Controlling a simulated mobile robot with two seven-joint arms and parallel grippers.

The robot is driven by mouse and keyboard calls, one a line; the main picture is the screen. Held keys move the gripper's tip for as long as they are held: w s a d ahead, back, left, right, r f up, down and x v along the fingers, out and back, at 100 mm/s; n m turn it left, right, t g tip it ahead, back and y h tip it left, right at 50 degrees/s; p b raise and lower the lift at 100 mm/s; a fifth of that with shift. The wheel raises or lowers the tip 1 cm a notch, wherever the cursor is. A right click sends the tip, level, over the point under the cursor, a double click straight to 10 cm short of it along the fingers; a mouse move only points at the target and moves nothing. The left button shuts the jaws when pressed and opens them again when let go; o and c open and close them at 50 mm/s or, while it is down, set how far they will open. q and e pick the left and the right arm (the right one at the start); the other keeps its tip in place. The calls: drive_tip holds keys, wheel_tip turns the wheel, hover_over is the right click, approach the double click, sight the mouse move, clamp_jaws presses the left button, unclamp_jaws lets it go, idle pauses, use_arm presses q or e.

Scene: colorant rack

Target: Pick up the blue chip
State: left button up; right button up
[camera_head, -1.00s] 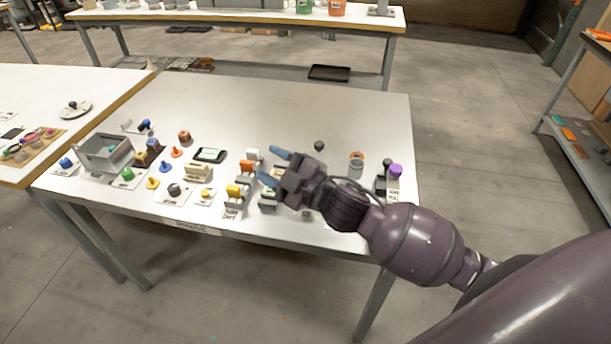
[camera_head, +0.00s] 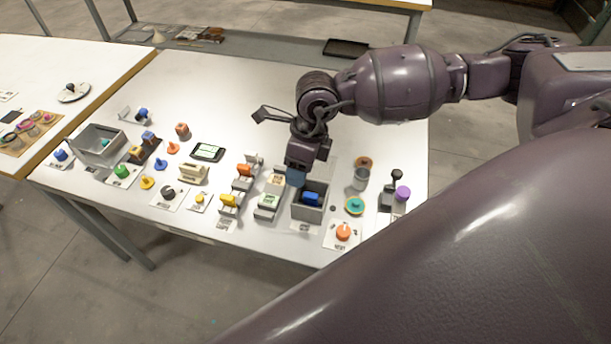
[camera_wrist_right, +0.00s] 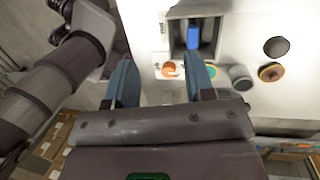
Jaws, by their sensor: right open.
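The blue chip (camera_head: 311,199) lies in a small grey bin (camera_head: 309,214) toward the right front of the table. In the right wrist view, the blue chip (camera_wrist_right: 193,38) shows inside the grey bin (camera_wrist_right: 177,38) at the top, ahead of the fingers. My right gripper (camera_head: 296,178) points down just behind and above the bin. In the right wrist view its two blue-grey fingers (camera_wrist_right: 161,72) are wide apart with nothing between them. It is apart from the chip. My left gripper is not in view.
Colored card holders (camera_head: 267,203) stand left of the bin. An orange knob (camera_head: 343,231), a teal ring (camera_head: 354,205), a grey cup (camera_head: 360,179) and a purple-topped piece (camera_head: 402,194) stand right of it. A larger grey tray (camera_head: 96,145) stands far left. The table's back middle is clear.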

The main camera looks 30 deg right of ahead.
drive_tip(key=d+h, duration=0.2)
drive_tip(key=d, duration=0.1)
hover_over(311, 194)
drive_tip(key=shift+h, duration=0.3)
drive_tip(key=f, duration=0.5)
drive_tip(key=shift+s+f, duration=0.25)
drive_tip(key=shift+s, duration=0.1)
drive_tip(key=shift+w+f, duration=0.15)
drive_tip(key=shift+f, duration=1.25)
drive_tip(key=shift+w+f, duration=0.1)
drive_tip(key=shift+f, duration=1.3)
drive_tip(key=shift+c, duration=0.5)
clamp_jaws()
drive_tip(key=shift+r, duration=0.1)
